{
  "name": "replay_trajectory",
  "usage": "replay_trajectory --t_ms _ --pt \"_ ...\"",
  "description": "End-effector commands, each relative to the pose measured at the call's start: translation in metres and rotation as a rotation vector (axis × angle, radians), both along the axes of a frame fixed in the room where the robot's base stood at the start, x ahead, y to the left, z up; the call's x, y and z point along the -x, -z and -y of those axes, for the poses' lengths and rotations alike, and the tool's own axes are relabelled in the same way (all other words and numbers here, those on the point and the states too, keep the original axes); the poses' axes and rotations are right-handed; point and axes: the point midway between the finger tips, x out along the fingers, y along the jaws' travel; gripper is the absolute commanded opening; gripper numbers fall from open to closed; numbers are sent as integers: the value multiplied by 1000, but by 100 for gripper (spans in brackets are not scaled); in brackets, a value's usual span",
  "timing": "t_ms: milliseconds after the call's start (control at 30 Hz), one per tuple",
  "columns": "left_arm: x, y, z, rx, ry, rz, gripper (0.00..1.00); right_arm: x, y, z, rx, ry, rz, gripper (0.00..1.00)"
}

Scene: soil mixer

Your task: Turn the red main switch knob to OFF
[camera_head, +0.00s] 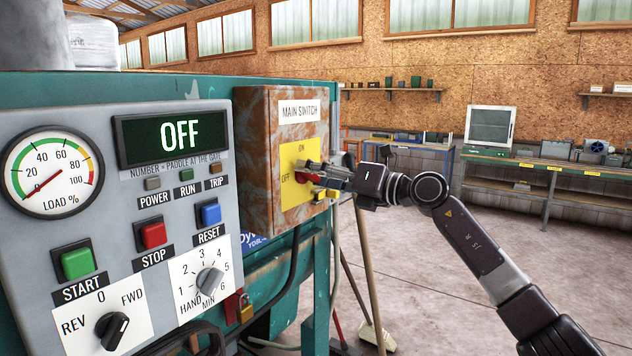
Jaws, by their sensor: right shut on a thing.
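The rusty main switch box (257,150) stands beside the grey control panel, with a "MAIN SWITCH" label on top. Its yellow plate (290,152) is marked ON at the top and OFF at the left. The red main switch knob (300,165) sits on this plate, and my gripper fingers partly cover it. My right gripper (310,172) comes in from the right and is shut on the knob. Which mark the knob points to I cannot tell. My left gripper is not in view.
The grey control panel (140,240) fills the left, with a display reading OFF, a load gauge near zero, push buttons and selector knobs. A brass padlock (245,308) hangs below the box. A broom (370,270) stands behind my right arm. The floor at right is clear.

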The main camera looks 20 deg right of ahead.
Motion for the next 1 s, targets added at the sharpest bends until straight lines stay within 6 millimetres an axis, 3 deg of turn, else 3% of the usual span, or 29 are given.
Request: replay_trajectory --t_ms 500,1000 --pt "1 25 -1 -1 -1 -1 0 0 5 -1 356 -3 270 30" --pt "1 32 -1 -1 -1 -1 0 0 5 -1 508 -4 385 30"
